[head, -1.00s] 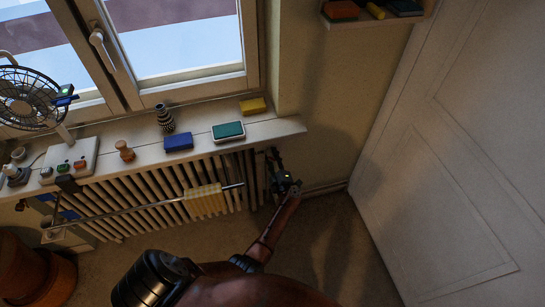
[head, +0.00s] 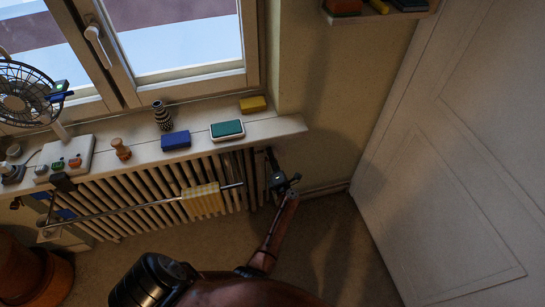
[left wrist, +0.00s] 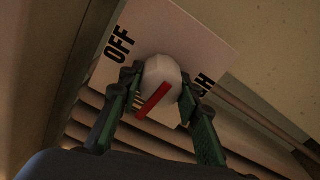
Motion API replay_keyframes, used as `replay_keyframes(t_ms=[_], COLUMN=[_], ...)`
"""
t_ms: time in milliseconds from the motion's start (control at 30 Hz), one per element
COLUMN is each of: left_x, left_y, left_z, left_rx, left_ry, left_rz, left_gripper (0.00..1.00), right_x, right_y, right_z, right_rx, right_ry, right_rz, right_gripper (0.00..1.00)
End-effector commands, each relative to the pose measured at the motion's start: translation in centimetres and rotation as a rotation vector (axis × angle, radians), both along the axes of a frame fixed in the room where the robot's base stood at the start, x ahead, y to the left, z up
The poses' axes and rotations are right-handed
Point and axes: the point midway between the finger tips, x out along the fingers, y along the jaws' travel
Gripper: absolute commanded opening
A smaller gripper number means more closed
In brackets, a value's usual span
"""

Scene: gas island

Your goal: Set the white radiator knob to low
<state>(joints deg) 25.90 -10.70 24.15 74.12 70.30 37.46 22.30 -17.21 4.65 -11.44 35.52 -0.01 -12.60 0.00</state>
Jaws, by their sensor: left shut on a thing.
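The white radiator knob (left wrist: 163,78) shows in the left wrist view, with a red pointer bar across its face. The bar slants from upper right to lower left. My left gripper (left wrist: 160,88) is shut on the knob, one finger on each side. Behind it is a pale label plate (left wrist: 178,32) with "OFF" at upper left and a partly covered word ending in "H" at right. More lettering by the left finger is mostly hidden. In the head view my left gripper (head: 281,182) is at the radiator's right end and the knob cannot be made out.
The radiator (head: 150,190) stands under a windowsill (head: 270,128) holding a blue box (head: 176,140), a green-topped box (head: 228,129) and a yellow block (head: 253,104). A rail with a yellow cloth (head: 203,200) runs along its front. A white door (head: 460,160) is at right.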

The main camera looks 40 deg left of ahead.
Motion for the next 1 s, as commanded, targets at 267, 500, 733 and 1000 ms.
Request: replay_keyframes(t_ms=[267,500,733,1000], left_x=[-0.04,-0.03,-0.04,-0.02], left_y=[-0.10,-0.09,-0.08,-0.05], left_z=[-0.19,-0.17,-0.17,-0.10], left_rx=[-0.050,-0.058,-0.057,-0.056], left_ry=[-0.054,-0.063,-0.062,-0.062], left_rz=[0.000,0.000,0.000,0.000], left_gripper=[0.07,0.07,0.07,0.49], right_x=[-0.14,-0.14,-0.13,-0.12], right_y=[0.07,0.22,0.26,0.26], right_z=[-0.29,-0.32,-0.32,-0.32], right_rx=[0.001,0.003,0.003,0.003], right_ry=[0.002,0.002,0.002,0.002], right_rz=[0.000,-0.001,-0.001,0.000], right_gripper=[0.51,0.51,0.51,0.51])
